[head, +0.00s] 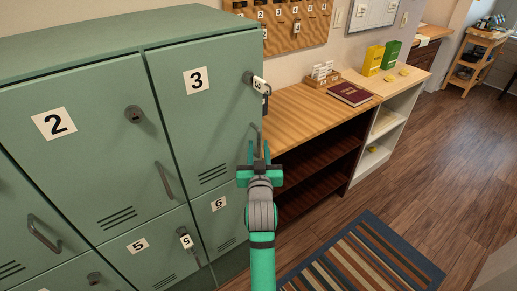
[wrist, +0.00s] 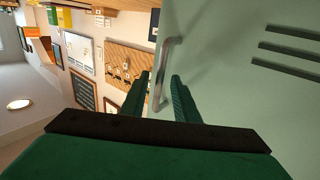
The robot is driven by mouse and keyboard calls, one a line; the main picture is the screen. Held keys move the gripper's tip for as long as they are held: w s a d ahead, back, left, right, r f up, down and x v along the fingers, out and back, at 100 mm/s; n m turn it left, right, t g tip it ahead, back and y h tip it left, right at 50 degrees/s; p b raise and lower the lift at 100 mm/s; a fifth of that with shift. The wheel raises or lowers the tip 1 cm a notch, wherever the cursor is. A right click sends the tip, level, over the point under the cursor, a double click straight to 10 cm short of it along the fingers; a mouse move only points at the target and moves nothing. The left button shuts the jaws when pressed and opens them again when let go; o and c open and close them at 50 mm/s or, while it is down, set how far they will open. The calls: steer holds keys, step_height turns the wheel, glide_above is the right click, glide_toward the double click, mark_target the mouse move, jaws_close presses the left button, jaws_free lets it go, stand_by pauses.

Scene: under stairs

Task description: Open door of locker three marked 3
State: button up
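The green door of locker three (head: 205,120), with a white plate marked 3 (head: 196,80), looks shut in the head view. A key with a tag marked 3 (head: 258,84) hangs at its lock, top right. My gripper (head: 259,148) is at the door's vertical bar handle (head: 257,132), near the door's right edge. In the wrist view the handle (wrist: 164,75) runs between the two green fingers (wrist: 161,78). The fingers are apart, one on each side of the bar, and do not look closed on it.
Locker two (head: 70,135) adjoins on the left, and lockers five and six are below; locker five has a tagged key (head: 185,238). A wooden counter (head: 300,115) with shelves stands close on the right. A striped rug (head: 365,262) lies on the open floor.

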jaws_close()
stand_by(1.4)
